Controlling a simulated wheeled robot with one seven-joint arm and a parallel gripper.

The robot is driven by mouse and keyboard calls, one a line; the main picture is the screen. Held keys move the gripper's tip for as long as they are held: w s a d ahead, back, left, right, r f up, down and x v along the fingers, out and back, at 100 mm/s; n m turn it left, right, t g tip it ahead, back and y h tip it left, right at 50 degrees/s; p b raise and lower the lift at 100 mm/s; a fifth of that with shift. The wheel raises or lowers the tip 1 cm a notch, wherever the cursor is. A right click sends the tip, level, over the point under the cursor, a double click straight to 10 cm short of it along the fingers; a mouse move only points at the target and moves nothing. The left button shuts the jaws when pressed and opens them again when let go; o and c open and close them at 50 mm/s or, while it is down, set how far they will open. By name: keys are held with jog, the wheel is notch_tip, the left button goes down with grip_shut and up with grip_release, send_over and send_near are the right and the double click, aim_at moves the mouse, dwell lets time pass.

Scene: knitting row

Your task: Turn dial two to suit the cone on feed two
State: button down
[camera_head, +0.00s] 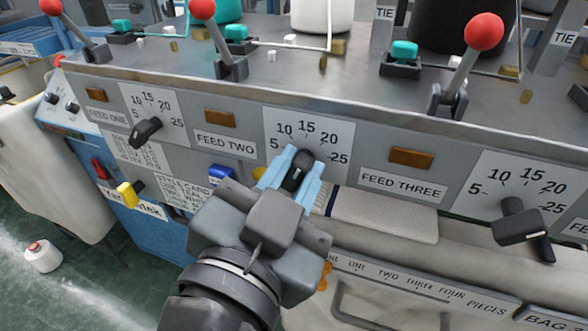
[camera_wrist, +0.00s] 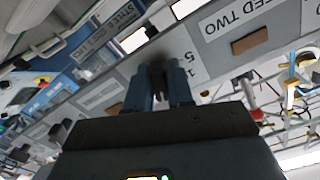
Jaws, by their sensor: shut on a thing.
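Dial two is a black knob (camera_head: 303,160) on a white scale plate (camera_head: 333,132) marked 5 to 25, right of the FEED TWO label (camera_head: 224,145). My gripper (camera_head: 298,172) is shut on the knob, its pale blue fingers on either side. The fingers hide part of the knob, and its exact setting cannot be read. In the wrist view the dark knob (camera_wrist: 158,72) sits between the fingertips. A white cone (camera_head: 322,14) stands on the machine top behind this panel and seems to be the one on feed two.
The feed one dial (camera_head: 146,131) is at left, the feed three dial (camera_head: 516,222) at right. Red-knobbed levers (camera_head: 484,31) rise along the panel's top edge. A teal cone (camera_head: 229,10) and a black cone (camera_head: 440,28) stand behind. A printed card (camera_head: 181,193) is too small to read.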

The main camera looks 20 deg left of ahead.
jog(key=n+p, duration=0.2)
jog(key=n, duration=0.4)
jog(key=shift+n, duration=0.3)
dwell(0.5)
jog(key=c, duration=1)
grip_release()
jog(key=shift+s+d+b, duration=0.15)
jog(key=shift+s+b, duration=0.2)
jog(key=shift+s, duration=1.6)
jog(key=shift+s+d+b, duration=0.1)
jog(key=shift+s+b, duration=0.25)
jog(key=shift+s, duration=1.6)
